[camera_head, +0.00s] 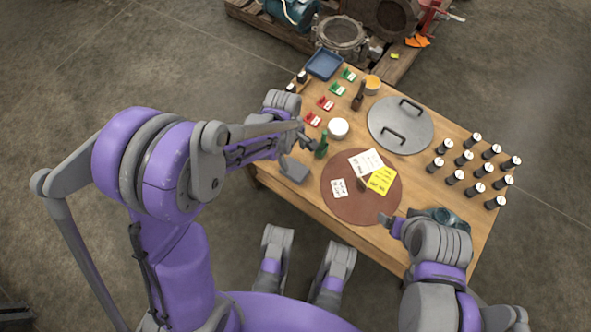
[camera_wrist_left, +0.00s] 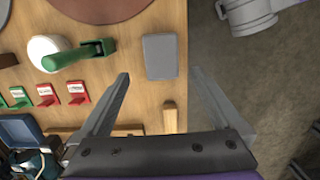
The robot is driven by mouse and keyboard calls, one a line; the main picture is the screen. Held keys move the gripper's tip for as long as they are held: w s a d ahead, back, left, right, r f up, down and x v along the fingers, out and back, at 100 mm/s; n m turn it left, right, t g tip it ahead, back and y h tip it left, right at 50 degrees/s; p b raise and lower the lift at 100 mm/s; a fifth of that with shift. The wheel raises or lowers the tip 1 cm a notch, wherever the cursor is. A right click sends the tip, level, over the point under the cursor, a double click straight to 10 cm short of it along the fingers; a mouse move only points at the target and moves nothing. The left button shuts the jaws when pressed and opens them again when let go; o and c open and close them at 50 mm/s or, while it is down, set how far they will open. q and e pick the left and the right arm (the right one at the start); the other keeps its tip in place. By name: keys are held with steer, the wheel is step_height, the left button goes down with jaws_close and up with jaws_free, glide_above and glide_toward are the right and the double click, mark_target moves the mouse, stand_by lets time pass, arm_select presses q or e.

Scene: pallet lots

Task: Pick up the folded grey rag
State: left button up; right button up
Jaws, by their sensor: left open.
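The folded grey rag (camera_head: 294,170) lies flat near the table's left front edge, left of the brown round mat. In the left wrist view the rag (camera_wrist_left: 160,56) is a small grey rectangle on the wood, fully visible. My left gripper (camera_head: 296,148) is by the rag in the head view, partly hidden by its own arm. In the left wrist view its two fingers (camera_wrist_left: 160,76) are spread wide and empty, with the rag beyond and between the tips. My right gripper (camera_head: 388,222) is at the table's front edge, its jaw opening unclear.
A green-handled tool (camera_head: 321,147) and a white round object (camera_head: 338,128) stand close to the rag. The brown mat (camera_head: 345,208) carries paper notes. A grey lid (camera_head: 400,125) and several black cylinders (camera_head: 477,188) occupy the right. Red and green pieces line the left edge.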

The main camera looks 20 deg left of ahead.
mark_target(294, 169)
arm_select(q)
steer(key=f, duration=0.2)
steer(key=f+b, duration=0.1)
steer(key=f, duration=0.1)
steer(key=shift+s+d, duration=0.15)
steer(key=shift+s, duration=0.05)
steer(key=shift+w+f+b, duration=0.1)
steer(key=shift+f+b, duration=1)
steer(key=shift+f, duration=1.65)
steer(key=shift+r, duration=0.1)
steer(key=c, duration=1.2)
